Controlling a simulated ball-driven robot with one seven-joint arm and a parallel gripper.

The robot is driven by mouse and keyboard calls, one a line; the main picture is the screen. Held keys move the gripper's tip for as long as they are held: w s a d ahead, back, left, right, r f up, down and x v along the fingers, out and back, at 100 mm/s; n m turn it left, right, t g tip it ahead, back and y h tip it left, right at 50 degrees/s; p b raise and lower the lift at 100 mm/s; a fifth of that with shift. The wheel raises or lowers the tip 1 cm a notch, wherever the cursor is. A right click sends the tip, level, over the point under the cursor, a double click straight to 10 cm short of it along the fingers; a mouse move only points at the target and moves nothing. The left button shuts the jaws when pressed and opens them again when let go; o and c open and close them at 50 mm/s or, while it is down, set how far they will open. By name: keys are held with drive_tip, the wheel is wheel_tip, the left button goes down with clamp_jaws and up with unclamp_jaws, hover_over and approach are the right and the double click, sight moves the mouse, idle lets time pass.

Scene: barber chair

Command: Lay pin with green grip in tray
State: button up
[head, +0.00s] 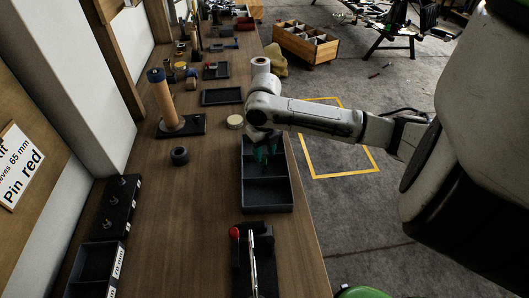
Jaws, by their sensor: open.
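A dark tray (267,208) with a divider sits on the bench near its right edge. My gripper (262,156) is over the tray's far compartment, pointing down. Small green-teal parts show at its tip; I cannot tell whether they are fingers or the pin's green grip. The near compartment looks empty. The far compartment is partly hidden by my arm. I cannot make out a separate pin with a green grip.
A dark holder (240,280) with a red knob (234,233) and a bright rod stands nearer. A black ring (180,156), a wooden post on a dark base (190,124) and a pegged block (117,207) lie left. Bare bench (205,215) lies left of the tray.

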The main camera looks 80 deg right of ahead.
sight(264, 157)
wheel_tip(264, 157, up, 11)
idle(0.4)
drive_tip(key=shift+r, duration=0.1)
